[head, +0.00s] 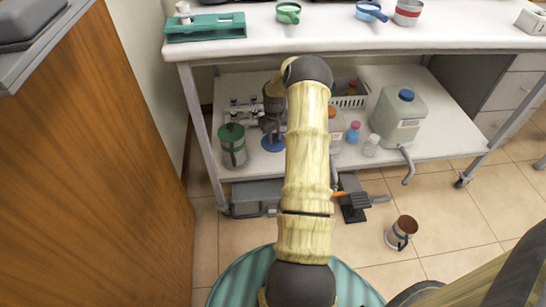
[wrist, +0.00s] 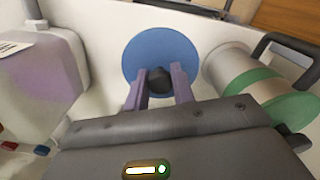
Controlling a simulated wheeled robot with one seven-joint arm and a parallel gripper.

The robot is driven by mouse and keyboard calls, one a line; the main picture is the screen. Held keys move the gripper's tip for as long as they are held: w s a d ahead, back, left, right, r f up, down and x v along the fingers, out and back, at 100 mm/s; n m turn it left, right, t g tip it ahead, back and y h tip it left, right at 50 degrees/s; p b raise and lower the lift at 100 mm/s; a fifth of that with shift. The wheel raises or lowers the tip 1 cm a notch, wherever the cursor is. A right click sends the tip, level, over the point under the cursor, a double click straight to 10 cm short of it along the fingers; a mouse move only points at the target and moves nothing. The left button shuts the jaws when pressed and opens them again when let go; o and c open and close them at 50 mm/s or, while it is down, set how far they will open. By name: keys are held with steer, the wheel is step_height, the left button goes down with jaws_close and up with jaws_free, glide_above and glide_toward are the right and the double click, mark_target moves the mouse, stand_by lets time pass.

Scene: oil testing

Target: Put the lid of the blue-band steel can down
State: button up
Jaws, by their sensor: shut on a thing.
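The lid is a round blue disc with a black knob; in the wrist view the lid (wrist: 135,58) is just ahead of my fingers. My gripper (wrist: 160,80) is shut on its knob, with one purple finger on each side. In the head view the lid (head: 268,146) is low over the lower shelf, below my gripper (head: 272,130), which is partly hidden by my arm. The lid looks flat and close to the white shelf; I cannot tell whether it touches. I cannot surely pick out the blue-band can; a blue-rimmed vessel (head: 371,12) stands on the tabletop.
A jug (head: 400,113), bottles and a rack share the lower shelf (head: 430,152). The tabletop (head: 330,35) overhangs it.

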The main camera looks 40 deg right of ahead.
mark_target(276, 142)
steer(key=f+b, duration=0.1)
steer(key=f, duration=0.4)
steer(key=shift+s+d+b, duration=0.15)
steer(key=shift+s+b, duration=0.05)
steer(key=shift+b, duration=0.15)
steer(key=shift+f, duration=0.4)
steer(key=shift+w+a, duration=0.15)
steer(key=shift+a, duration=0.1)
steer(key=shift+d+f+b, duration=0.1)
steer(key=shift+f+b, duration=0.7)
steer(key=shift+f, duration=1.05)
steer(key=shift+f, duration=0.1)
steer(key=o, duration=1)
